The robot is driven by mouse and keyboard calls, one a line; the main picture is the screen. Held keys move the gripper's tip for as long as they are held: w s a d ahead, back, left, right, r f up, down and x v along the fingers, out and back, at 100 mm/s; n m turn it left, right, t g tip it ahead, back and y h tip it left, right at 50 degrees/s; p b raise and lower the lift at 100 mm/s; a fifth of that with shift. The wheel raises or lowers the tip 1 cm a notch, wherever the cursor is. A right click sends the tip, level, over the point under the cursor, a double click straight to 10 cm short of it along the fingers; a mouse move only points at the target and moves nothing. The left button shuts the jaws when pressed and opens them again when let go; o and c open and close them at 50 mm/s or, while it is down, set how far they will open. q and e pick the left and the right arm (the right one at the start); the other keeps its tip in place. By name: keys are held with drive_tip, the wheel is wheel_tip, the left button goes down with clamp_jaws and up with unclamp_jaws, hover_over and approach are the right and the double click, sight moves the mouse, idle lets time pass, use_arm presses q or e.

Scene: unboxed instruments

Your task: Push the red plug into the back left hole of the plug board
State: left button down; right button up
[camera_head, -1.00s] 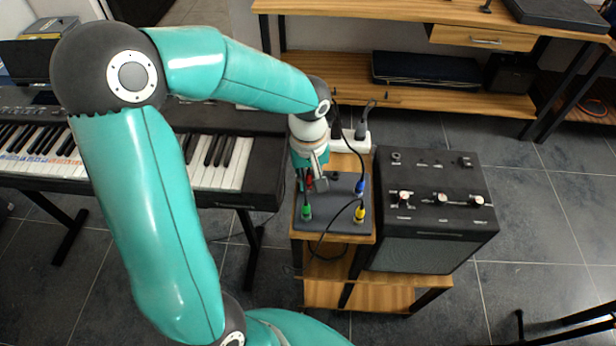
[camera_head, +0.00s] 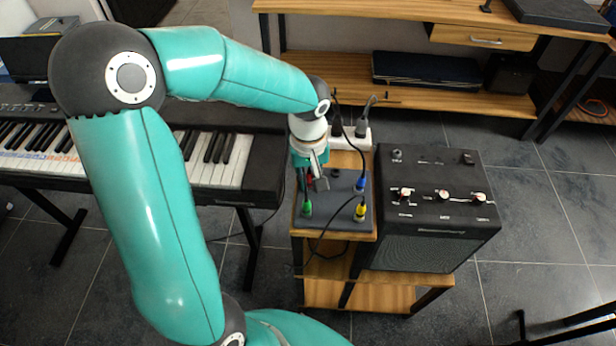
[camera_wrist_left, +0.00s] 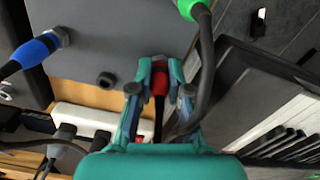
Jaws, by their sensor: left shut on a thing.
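The grey plug board (camera_head: 335,219) lies on a small wooden stand. My left gripper (camera_head: 314,180) is over its back left part, fingers pointing down. It is shut on the red plug (camera_wrist_left: 159,82), which sits between the two fingertips (camera_wrist_left: 160,92) in the wrist view; only a bit of red shows in the head view (camera_head: 309,181). The back left hole is hidden behind the gripper and plug, so I cannot tell whether the plug's tip is in it. My right gripper is not in view.
A green plug (camera_head: 306,208), a blue plug (camera_head: 361,184) and a yellow plug (camera_head: 360,212) stand in the board with cables. A white power strip (camera_head: 352,139) lies behind it. A black amplifier (camera_head: 432,215) is at right, a keyboard (camera_head: 215,175) at left.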

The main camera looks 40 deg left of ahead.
use_arm(q)
drive_tip(key=shift+s+d+f, duration=0.15)
drive_tip(key=shift+s+f, duration=0.1)
drive_tip(key=shift+f, duration=0.2)
drive_tip(key=c, duration=1.2)
unclamp_jaws()
drive_tip(key=shift+o, duration=0.8)
drive_tip(key=shift+w+f, duration=0.15)
drive_tip(key=shift+w, duration=0.05)
drive_tip(key=shift+r, duration=0.55)
wheel_tip(320, 180, up, 11)
drive_tip(key=shift+r, duration=0.1)
drive_tip(key=shift+a, duration=0.2)
